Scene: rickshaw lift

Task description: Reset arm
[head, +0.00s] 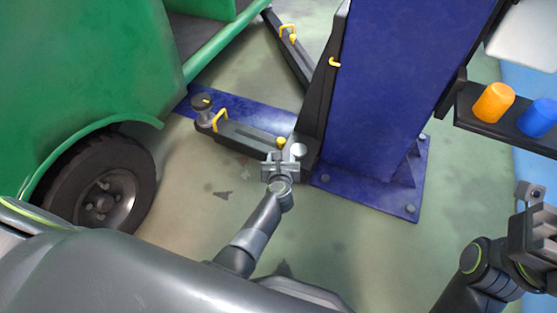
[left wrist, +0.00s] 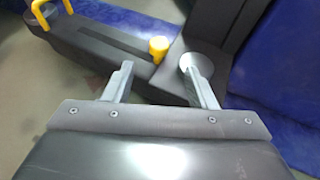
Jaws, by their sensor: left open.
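My left gripper (head: 282,160) reaches the base of the near lift arm (head: 245,137) in the head view. Its two fingers are apart with nothing between them in the left wrist view (left wrist: 160,84). A yellow knob (head: 281,142) stands on the lift arm just beyond the fingertips; it also shows in the left wrist view (left wrist: 159,48). A yellow handle (head: 220,119) is further along the arm, by the round pad (head: 202,102). My right gripper (head: 534,235) is at the lower right edge of the head view, partly cut off, away from the lift; its jaws are unclear.
The blue lift post (head: 400,90) stands on a bolted base plate (head: 400,195). A green rickshaw (head: 90,70) with a black wheel (head: 103,185) is on the left. A dark shelf (head: 500,120) holds an orange cylinder (head: 493,103) and a blue cylinder (head: 538,117).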

